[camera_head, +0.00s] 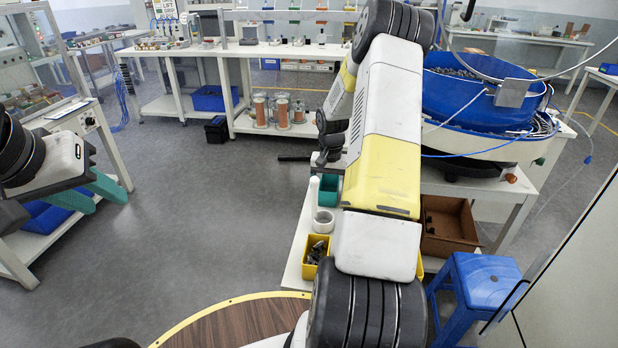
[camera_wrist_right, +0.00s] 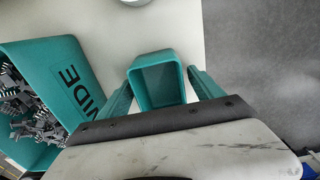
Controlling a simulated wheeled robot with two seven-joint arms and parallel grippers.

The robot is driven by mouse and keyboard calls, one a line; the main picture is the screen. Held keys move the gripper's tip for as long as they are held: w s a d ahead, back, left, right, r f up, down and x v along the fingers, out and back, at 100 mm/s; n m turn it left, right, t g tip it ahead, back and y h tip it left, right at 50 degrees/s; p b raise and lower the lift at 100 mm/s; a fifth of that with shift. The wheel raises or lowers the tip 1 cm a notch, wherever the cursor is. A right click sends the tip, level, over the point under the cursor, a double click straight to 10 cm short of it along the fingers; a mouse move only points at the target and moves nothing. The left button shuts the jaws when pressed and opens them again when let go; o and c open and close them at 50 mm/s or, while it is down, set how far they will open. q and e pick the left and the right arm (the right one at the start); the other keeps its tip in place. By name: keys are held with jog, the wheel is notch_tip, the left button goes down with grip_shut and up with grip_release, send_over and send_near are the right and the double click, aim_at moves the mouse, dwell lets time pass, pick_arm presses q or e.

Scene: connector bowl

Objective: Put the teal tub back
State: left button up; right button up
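The teal tub (camera_wrist_right: 158,101) is small, open-topped and looks empty. In the right wrist view it is over the white tabletop, between the two teal fingers of my right gripper (camera_wrist_right: 160,77). The fingers are spread on either side, with a narrow gap at the right finger; contact at the left finger is unclear. A larger teal bin marked "WIDE" (camera_wrist_right: 58,72), holding grey connectors, is left of the tub. In the head view my arm hides the right gripper; a teal container (camera_head: 328,190) shows beside the arm. My left gripper (camera_head: 98,195) is open and empty at the far left.
A white roll (camera_head: 323,221) and a yellow bin of dark parts (camera_head: 316,250) stand on the white table (camera_head: 294,270). A brown box (camera_head: 447,222), blue stool (camera_head: 484,284) and blue bowl feeder (camera_head: 465,100) are to the right. Open floor lies left.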

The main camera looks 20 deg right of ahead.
jog(key=shift+r, duration=0.1)
notch_tip(320, 180, up, 12)
jog(key=s+a+r+n+t, duration=0.1)
jog(key=s+a+r, duration=0.1)
jog(key=a+r, duration=0.25)
jog(key=s+a+r+n+t, duration=0.1)
jog(key=s+a+r, duration=0.2)
jog(key=r, duration=0.3)
jog(key=s+a+r+n+t, duration=0.1)
jog(key=s+a+r, duration=0.1)
jog(key=s+a, duration=0.2)
jog(key=s+a+r+n+t+y, duration=0.1)
jog(key=s+a+r+n, duration=0.1)
jog(key=s+a, duration=0.3)
jog(key=s+a+r+n+t+y, duration=0.1)
jog(key=s+a+r, duration=0.3)
jog(key=s, duration=0.7)
jog(key=shift+a+r+n+t, duration=0.25)
jog(key=shift+a+n+t, duration=0.15)
jog(key=shift+t, duration=0.1)
